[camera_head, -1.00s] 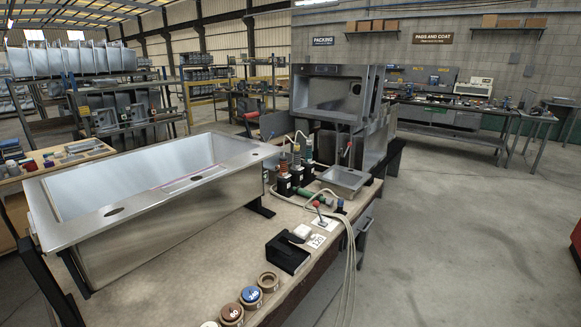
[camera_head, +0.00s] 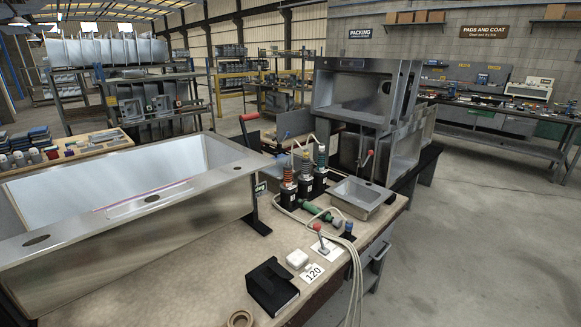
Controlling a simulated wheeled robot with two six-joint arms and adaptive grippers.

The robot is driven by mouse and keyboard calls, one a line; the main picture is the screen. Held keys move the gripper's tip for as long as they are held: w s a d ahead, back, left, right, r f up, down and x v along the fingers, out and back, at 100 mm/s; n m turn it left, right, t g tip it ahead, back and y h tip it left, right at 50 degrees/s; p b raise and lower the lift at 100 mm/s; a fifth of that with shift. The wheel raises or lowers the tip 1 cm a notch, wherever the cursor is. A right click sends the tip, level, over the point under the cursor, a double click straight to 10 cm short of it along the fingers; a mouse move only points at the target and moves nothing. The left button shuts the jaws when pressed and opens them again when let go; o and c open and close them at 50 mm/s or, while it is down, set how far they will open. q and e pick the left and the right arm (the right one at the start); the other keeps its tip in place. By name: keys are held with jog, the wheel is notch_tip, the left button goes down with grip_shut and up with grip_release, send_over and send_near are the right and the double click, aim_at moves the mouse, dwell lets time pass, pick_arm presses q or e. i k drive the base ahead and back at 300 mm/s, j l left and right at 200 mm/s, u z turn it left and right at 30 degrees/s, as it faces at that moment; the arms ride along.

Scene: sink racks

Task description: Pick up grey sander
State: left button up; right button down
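Three upright tools with black bases and ribbed coloured upper parts stand close together on the workbench (camera_head: 190,262), right of the large sink. I cannot tell for sure which is the grey sander. Neither of my grippers is in view.
A large steel sink (camera_head: 120,240) fills the bench's left. A small steel tray (camera_head: 360,196), a green-handled tool (camera_head: 316,211), a black box (camera_head: 271,287) and a 120 card (camera_head: 313,273) lie on the right. Cables hang over the front edge. Open floor (camera_head: 480,250) lies right.

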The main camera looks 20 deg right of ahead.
aim_at(305, 178)
jog(key=i+l, duration=0.15)
jog(key=l, duration=0.3)
jog(key=i+l, duration=0.1)
jog(key=l, duration=0.35)
jog(key=i+l+u, duration=0.1)
jog(key=l, duration=0.35)
jog(key=i+l, duration=0.2)
jog(key=l, duration=0.3)
jog(key=i+l+u, duration=0.1)
jog(key=l, duration=0.35)
jog(key=i+l, duration=0.1)
jog(key=l, duration=0.35)
jog(key=i+l, duration=0.1)
jog(key=l, duration=0.4)
jog(key=i+l+u, duration=0.1)
jog(key=l, duration=0.35)
